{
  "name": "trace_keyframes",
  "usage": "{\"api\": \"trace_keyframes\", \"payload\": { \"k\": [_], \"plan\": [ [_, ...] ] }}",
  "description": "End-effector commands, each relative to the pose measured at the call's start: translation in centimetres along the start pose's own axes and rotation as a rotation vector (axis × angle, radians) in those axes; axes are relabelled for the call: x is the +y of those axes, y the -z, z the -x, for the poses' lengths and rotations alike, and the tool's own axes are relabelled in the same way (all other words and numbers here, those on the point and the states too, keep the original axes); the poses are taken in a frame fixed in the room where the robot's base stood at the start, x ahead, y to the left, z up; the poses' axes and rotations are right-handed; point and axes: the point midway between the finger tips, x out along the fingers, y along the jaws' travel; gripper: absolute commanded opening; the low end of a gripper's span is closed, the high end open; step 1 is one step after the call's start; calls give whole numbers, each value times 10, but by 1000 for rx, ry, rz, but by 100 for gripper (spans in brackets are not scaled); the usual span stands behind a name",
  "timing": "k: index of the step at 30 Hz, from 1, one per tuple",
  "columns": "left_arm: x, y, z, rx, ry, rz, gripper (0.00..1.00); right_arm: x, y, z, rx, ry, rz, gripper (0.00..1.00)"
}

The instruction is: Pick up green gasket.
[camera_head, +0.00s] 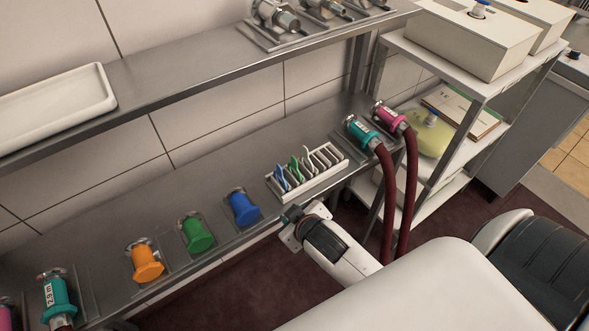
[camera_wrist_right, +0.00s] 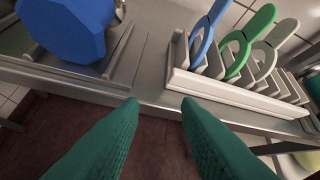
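The green gasket (camera_head: 294,168) stands upright in a white slotted rack (camera_head: 325,178) on the lower metal shelf. In the right wrist view the green gasket (camera_wrist_right: 262,20) shows as a ring with a tab, between a blue gasket (camera_wrist_right: 199,38) and a grey-white gasket (camera_wrist_right: 286,30) in the rack (camera_wrist_right: 235,92). My right gripper (camera_head: 290,216) is just in front of the shelf edge, below the rack in the picture. Its green fingers (camera_wrist_right: 159,108) are apart with nothing between them, short of the rack. My left gripper is not in view.
Blue (camera_head: 242,209), green (camera_head: 196,234) and orange (camera_head: 147,262) caps sit on the lower shelf (camera_head: 110,215) left of the rack. Teal (camera_head: 362,134) and pink (camera_head: 389,115) hose couplings with dark red hoses are on its right. An upper shelf (camera_head: 200,75) overhangs behind.

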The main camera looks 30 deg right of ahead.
Motion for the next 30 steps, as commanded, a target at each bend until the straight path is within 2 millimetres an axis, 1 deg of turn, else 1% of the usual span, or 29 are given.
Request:
{"api": "trace_keyframes", "payload": {
  "k": [1, 3, 5, 6, 8, 9, 10, 13, 15, 17, 18, 20, 21, 23, 25, 26, 27, 28, 29, 30],
  "plan": [
    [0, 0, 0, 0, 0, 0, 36, -10, -34, 4, -105, 34, 30, 30],
    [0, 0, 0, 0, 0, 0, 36, -16, -68, 3, -230, 69, 75, 30],
    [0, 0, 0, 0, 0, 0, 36, -19, -95, 4, -336, 93, 118, 30],
    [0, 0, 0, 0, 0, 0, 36, -20, -114, 6, -409, 107, 148, 30],
    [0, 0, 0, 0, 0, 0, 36, -21, -144, 12, -526, 128, 202, 30],
    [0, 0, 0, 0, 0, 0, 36, -20, -164, 17, -608, 138, 243, 30],
    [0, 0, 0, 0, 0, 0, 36, -19, -179, 22, -672, 145, 277, 30],
    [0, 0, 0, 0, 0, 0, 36, -8, -230, 45, -911, 158, 422, 30],
    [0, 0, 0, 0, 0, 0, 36, 7, -261, 65, -1090, 150, 557, 30],
    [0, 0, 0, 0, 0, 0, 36, 24, -280, 83, -1237, 129, 691, 30],
    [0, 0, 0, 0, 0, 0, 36, 36, -288, 93, -1324, 108, 785, 30],
    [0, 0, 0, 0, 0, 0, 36, 53, -295, 105, -1438, 66, 936, 30],
    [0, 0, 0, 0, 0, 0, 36, 65, -295, 111, -1504, 31, 1043, 30],
    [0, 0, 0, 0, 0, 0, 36, 80, -290, 116, -1582, -33, 1214, 30],
    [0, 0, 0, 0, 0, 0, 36, 92, -278, 114, -1638, -127, 1431, 30],
    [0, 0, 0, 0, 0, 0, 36, 95, -271, 111, -1649, -172, 1526, 30],
    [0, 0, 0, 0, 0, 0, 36, 96, -260, 105, -1647, -239, 1659, 30],
    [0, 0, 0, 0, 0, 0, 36, 95, -252, 99, -1635, -292, 1756, 30],
    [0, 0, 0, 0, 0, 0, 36, 92, -243, 92, -1612, -348, 1856, 30],
    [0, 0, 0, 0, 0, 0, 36, 83, -231, 82, -1565, -425, 1985, 30]
  ]
}}
